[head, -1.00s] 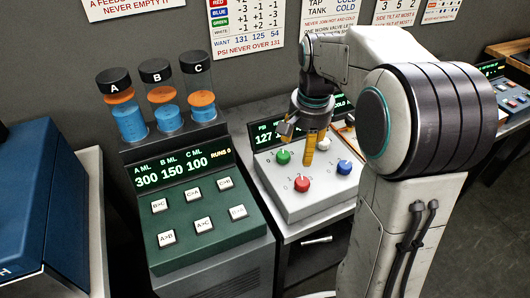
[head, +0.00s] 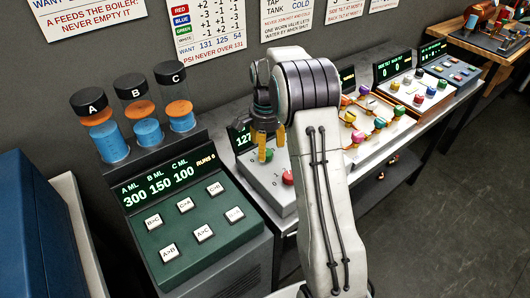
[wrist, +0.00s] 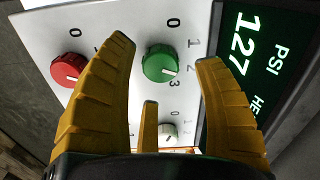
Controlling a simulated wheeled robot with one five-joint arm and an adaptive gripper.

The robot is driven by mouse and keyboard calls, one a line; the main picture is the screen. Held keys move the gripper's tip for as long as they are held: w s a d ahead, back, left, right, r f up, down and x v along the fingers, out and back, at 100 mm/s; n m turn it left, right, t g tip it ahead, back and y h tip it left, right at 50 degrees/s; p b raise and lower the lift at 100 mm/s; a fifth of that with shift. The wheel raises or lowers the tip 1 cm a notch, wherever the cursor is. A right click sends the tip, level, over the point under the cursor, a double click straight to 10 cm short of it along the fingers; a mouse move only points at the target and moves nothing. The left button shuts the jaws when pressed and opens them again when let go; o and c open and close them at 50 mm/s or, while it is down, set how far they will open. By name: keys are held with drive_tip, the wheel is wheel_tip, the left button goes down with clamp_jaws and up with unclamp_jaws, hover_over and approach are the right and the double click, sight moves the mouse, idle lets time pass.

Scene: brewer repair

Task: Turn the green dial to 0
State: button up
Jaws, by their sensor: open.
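The green dial (wrist: 158,64) sits on a light panel in the wrist view, with marks 0, 1 and 3 readable around it. Its white pointer line aims to the right, away from the 0 at the top; the mark it faces is partly covered by a finger. My gripper (wrist: 166,54) is open, its yellow fingers on either side of the dial and the dial between the tips. I cannot tell whether they touch it. In the head view, my gripper (head: 272,146) points down over the panel, and the green dial (head: 268,155) is mostly hidden behind a finger.
A red dial (wrist: 67,68) and a white dial (wrist: 168,131) are close to the fingers. A display (wrist: 246,60) reads PSI 127. A green button console (head: 190,222) stands left of the panel. More coloured knobs (head: 378,122) line the bench to the right.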

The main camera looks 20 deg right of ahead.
drive_tip(key=shift+f, duration=1.55)
drive_tip(key=shift+c, duration=0.2)
drive_tip(key=c, duration=1.2)
